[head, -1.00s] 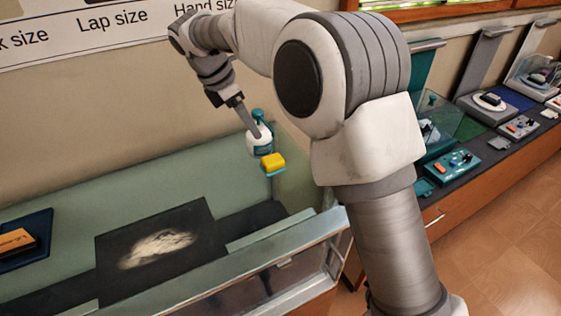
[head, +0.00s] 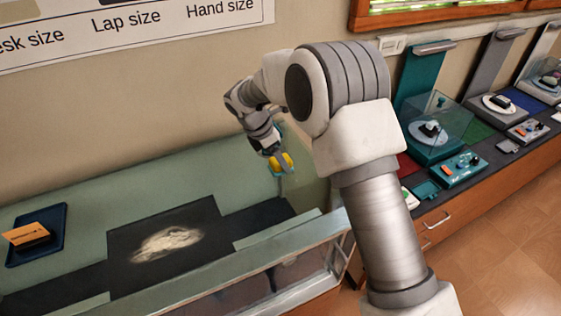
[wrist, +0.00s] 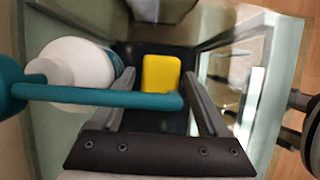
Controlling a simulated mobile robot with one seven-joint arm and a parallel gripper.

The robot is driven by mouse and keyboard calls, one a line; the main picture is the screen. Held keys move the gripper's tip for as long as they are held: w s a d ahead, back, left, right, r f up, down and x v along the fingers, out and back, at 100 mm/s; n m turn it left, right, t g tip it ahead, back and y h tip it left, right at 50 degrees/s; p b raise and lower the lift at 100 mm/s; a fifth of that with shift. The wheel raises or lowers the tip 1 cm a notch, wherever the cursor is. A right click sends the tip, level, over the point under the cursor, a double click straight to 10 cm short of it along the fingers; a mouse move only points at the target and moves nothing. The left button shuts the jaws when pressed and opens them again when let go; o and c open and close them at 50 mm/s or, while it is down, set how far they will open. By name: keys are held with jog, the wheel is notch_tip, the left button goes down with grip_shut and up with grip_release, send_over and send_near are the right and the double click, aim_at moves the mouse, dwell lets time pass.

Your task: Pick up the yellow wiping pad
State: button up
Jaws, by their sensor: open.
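The yellow wiping pad (head: 288,160) is at the far right end of the green counter, partly covered by my gripper (head: 281,164). In the wrist view the pad (wrist: 161,73) lies beyond and between the two spread fingers of my gripper (wrist: 158,90). The gripper is open, and no contact with the pad shows. A white bottle (wrist: 78,62) with a teal top stands at the left. A teal bar (wrist: 110,95), apparently its spout, crosses in front of the left finger toward the right one. In the head view my arm mostly hides the bottle.
A dark panel with a pale dusty patch (head: 166,245) lies mid-counter. A blue tray (head: 52,250) with an orange-topped block (head: 27,234) is at the left. Clear panels edge the counter's front. Exhibit stands (head: 430,129) line the right-hand bench.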

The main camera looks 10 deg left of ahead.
jog(key=shift+w+d+f, duration=0.15)
jog(key=shift+d+f, duration=0.05)
jog(key=shift+f, duration=0.35)
grip_shut()
jog(key=shift+r, duration=0.5)
jog(key=b+v, duration=0.1)
jog(key=v, duration=0.1)
jog(key=shift+a+r, duration=0.2)
jog(key=shift+r, duration=0.1)
jog(key=s+a+b, duration=0.1)
jog(key=s+a, duration=0.2)
jog(key=a, duration=0.1)
jog(key=s+a+b, duration=0.1)
jog(key=s+a, duration=0.3)
jog(key=a, duration=0.1)
jog(key=s+a, duration=0.3)
jog(key=a, duration=0.1)
jog(key=shift+s+a+b, duration=0.2)
jog(key=shift+a+b, duration=0.05)
jog(key=shift+b, duration=0.15)
